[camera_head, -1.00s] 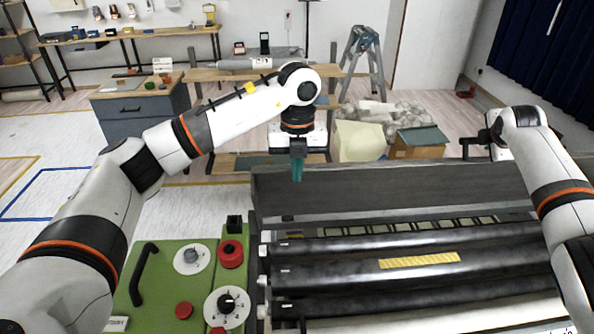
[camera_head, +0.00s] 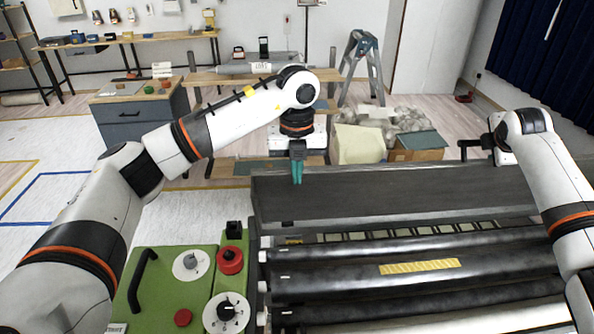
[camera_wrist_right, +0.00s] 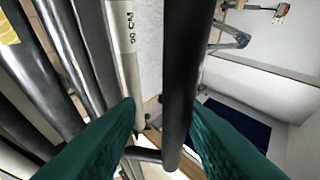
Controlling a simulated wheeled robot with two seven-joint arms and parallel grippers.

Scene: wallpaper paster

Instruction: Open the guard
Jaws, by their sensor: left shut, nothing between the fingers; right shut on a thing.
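The guard (camera_head: 390,198) is a long dark grey panel across the back of the wallpaper paster, above its black rollers (camera_head: 400,270). I cannot tell whether this bar is the guard's edge or a handle.
A green control panel (camera_head: 170,292) with red buttons and dials stands at the machine's left. Behind are cardboard boxes (camera_head: 418,147), a stepladder (camera_head: 362,65) and a wooden workbench (camera_head: 240,75). Open floor lies to the left.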

